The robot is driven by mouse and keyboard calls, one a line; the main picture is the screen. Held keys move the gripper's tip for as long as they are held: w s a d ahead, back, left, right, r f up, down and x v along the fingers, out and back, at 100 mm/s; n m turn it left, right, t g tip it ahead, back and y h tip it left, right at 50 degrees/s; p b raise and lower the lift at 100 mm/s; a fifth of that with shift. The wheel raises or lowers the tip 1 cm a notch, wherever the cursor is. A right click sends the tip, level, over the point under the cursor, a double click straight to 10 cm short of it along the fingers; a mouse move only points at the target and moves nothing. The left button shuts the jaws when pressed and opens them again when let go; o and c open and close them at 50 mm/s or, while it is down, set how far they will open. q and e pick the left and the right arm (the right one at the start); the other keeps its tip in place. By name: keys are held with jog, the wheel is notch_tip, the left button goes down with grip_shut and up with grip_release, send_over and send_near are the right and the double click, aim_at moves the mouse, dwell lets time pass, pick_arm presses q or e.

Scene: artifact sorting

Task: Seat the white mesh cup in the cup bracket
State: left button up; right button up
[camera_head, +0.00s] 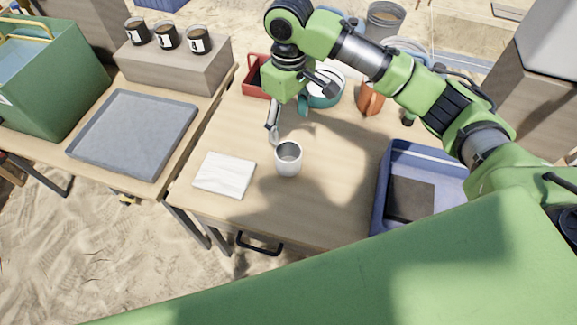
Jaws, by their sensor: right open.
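A white-grey cup (289,164) stands upright on the wooden table (325,205), its open mouth facing up. I cannot make out mesh on its wall at this size. My right gripper (298,108) is above and behind the cup, with its fingers spread wide and nothing between them. The lower finger hangs close to the cup's back left rim in the picture; I cannot tell whether it touches. I cannot pick out a cup bracket in this view. My left gripper is not in view.
A white slab (224,175) lies left of the cup, and a blue bin (383,190) stands to the right. A red tray (250,88), teal bowl (323,101) and orange-brown object (370,100) are behind. A grey tray (135,132) lies on the left table.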

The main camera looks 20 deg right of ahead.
send_near(288, 145)
jog(key=s+f, duration=0.2)
jog(key=f, duration=0.4)
jog(key=shift+s+a, duration=0.3)
jog(key=shift+a, duration=0.05)
jog(key=f, duration=0.3)
jog(key=shift+s+f, duration=0.2)
jog(key=shift+f, duration=0.5)
jog(key=c, duration=1.1)
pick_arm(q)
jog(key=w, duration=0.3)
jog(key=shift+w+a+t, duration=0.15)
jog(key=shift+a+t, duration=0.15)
pick_arm(e)
jog(key=shift+c, duration=0.3)
